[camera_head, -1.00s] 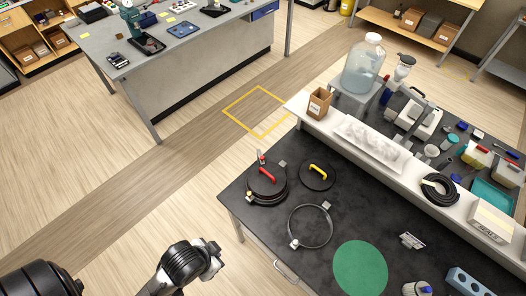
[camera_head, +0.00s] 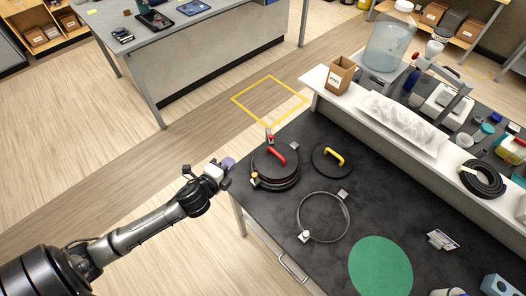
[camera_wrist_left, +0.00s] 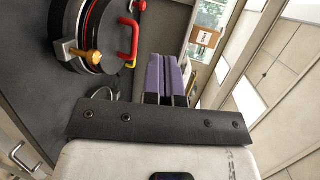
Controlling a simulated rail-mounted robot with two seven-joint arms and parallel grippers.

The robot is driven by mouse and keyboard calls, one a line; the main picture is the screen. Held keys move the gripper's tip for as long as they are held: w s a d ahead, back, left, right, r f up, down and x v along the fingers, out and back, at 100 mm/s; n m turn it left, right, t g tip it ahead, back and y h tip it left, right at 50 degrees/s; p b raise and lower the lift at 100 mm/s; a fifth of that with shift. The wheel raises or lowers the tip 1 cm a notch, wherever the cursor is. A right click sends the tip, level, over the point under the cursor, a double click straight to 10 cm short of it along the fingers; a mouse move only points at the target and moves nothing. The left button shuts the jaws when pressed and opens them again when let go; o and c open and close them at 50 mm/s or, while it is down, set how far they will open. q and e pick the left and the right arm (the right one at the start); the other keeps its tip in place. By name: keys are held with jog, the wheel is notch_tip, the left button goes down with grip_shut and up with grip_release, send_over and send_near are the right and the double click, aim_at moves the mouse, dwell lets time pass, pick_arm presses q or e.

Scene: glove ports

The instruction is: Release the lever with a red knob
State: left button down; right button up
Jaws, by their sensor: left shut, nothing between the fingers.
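The lever with a red knob (camera_head: 270,137) stands at the far side of a round black glove port (camera_head: 274,177) with a red handle (camera_head: 277,155). In the left wrist view a small red knob (camera_wrist_left: 141,5) shows at the top edge, by the red handle (camera_wrist_left: 133,38). A brass-coloured knob (camera_head: 254,175) sits on the port's near-left side. My left gripper (camera_head: 229,162) is left of the port and apart from it, at the bench's corner. Its purple fingers (camera_wrist_left: 166,76) are shut and empty. My right gripper is not in view.
A black lid with a yellow handle (camera_head: 333,157) and an open metal ring (camera_head: 323,216) lie on the black bench. A green disc (camera_head: 380,266) lies nearer. A cardboard box (camera_head: 340,75) stands on the white shelf behind. The floor left of the bench is clear.

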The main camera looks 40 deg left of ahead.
pick_arm(q)
jog(key=w+a+f+m+h+b, duration=0.3)
jog(key=w+a+m+h+b, duration=0.1)
jog(key=m, duration=0.8)
jog(key=w+a+f+m+g+h+b, duration=0.1)
jog(key=w+a+f+m+h+b, duration=0.2)
jog(key=m+b, duration=0.6)
jog(key=w+a+m+h, duration=0.1)
jog(key=a+m+h, duration=0.1)
jog(key=m+h, duration=0.1)
jog(key=shift+w+a+f+m, duration=0.15)
jog(key=shift+f+m, duration=0.05)
jog(key=shift+m, duration=0.5)
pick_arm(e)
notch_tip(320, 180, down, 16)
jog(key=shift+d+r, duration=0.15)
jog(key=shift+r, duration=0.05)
pick_arm(q)
jog(key=p+x, duration=0.1)
jog(key=x, duration=1.1)
jog(key=shift+d+r, duration=0.1)
jog(key=shift+d, duration=0.15)
jog(key=shift+p+x, duration=0.3)
jog(key=shift+x, duration=0.6)
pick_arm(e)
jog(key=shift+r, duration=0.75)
